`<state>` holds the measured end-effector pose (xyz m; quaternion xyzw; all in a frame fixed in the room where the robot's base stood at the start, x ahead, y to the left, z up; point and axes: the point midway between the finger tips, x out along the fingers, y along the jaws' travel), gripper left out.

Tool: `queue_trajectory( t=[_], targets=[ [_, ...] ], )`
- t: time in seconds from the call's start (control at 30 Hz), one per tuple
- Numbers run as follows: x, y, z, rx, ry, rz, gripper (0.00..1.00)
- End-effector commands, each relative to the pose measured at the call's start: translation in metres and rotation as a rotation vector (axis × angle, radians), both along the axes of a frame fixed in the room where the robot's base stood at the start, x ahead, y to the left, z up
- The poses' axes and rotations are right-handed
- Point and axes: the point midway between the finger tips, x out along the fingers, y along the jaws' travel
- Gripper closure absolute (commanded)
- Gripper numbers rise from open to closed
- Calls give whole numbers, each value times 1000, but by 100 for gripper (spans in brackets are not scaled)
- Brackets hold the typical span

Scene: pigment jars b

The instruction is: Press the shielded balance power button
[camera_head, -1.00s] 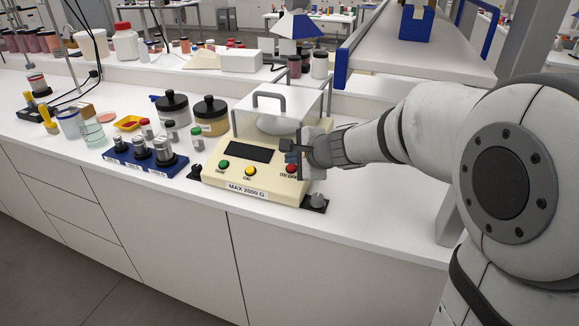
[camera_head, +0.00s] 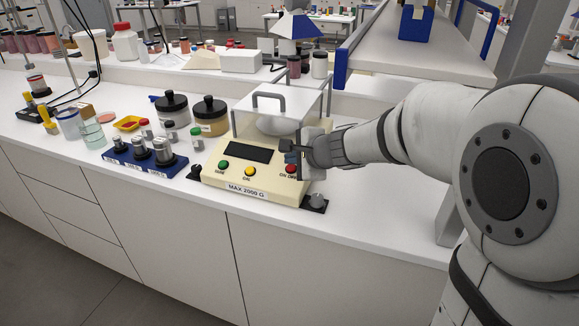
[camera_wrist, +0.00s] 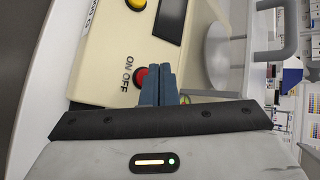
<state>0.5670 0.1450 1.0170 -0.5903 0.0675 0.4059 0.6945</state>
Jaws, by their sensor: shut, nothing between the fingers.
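The shielded balance (camera_head: 262,182) is a cream box on the bench with a clear shield (camera_head: 280,103) on top and a dark display (camera_head: 250,155). Its front carries a green button (camera_head: 224,164), a yellow button (camera_head: 249,171) and a red button (camera_head: 291,169) marked ON OFF. In the wrist view the red button (camera_wrist: 140,77) sits just left of my gripper's fingertips (camera_wrist: 164,70). My gripper (camera_head: 287,150) is shut and empty, above the balance's right front near the red button. Whether the fingers touch the balance cannot be told.
A blue block with metal weights (camera_head: 145,162) stands left of the balance. Dark-lidded jars (camera_head: 211,115) and small capped bottles (camera_head: 196,139) stand behind it. A raised white shelf (camera_head: 420,55) is at the back right. The bench front edge is clear.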

Motion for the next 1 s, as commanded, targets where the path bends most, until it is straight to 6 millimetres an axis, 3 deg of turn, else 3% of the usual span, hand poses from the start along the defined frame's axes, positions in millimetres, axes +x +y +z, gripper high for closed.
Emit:
queue_trajectory(
  t=[1.0],
  targets=[
    [2,-1,-8,1,0,1,100]
  ],
)
